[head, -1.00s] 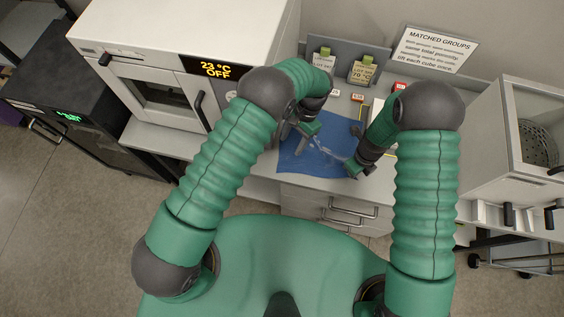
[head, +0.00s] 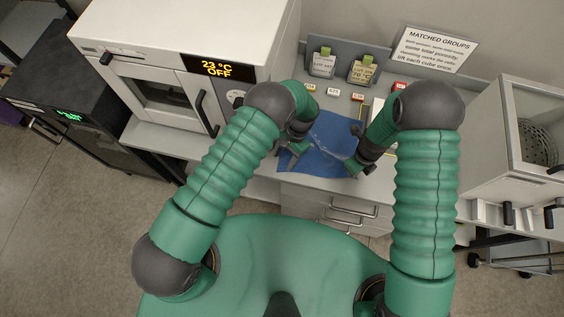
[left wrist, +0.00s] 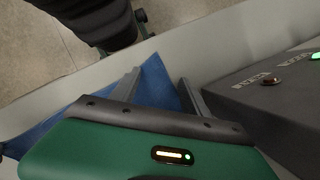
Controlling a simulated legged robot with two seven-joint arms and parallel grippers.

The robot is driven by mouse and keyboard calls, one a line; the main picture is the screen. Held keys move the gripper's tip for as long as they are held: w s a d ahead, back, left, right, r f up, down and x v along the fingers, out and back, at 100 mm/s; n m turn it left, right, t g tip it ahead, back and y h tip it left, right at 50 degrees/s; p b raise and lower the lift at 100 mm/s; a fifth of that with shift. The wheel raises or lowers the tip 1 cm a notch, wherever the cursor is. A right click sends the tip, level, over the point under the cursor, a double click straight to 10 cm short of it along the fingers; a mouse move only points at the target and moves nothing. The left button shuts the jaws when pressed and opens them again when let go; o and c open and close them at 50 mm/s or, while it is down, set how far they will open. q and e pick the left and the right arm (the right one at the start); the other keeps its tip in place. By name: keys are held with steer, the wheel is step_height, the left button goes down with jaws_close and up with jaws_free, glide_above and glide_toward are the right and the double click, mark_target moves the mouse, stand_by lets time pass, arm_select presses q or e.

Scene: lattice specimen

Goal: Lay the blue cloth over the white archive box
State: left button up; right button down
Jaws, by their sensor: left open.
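The blue cloth (head: 322,148) lies spread with light creases on the counter between my two arms. It also shows in the left wrist view (left wrist: 154,82). My left gripper (head: 287,162) is open at the cloth's left part. In the left wrist view its two fingers (left wrist: 158,88) stand apart with a cloth corner visible between them; I cannot tell whether they touch it. My right gripper (head: 352,171) is at the cloth's right edge, its fingers too small to read. A white object (head: 377,107), perhaps the archive box, is mostly hidden behind my right arm.
A white oven (head: 180,60) stands left of the cloth. Small labels (head: 334,92) and two tagged packets (head: 362,71) are behind it. A white cabinet (head: 500,150) stands at right. The counter's front edge lies close to the cloth.

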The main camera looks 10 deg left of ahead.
arm_select(q)
steer(key=shift+f, duration=0.1)
steer(key=shift+c, duration=0.3)
steer(key=shift+s, duration=0.1)
jaws_close()
steer(key=shift+a, duration=0.1)
stand_by(0.3)
steer(key=r, duration=0.4)
steer(key=shift+w+r, duration=0.2)
steer(key=shift+r, duration=0.1)
steer(key=shift+s+r, duration=0.15)
steer(key=shift+r, duration=0.1)
steer(key=shift+r, duration=0.1)
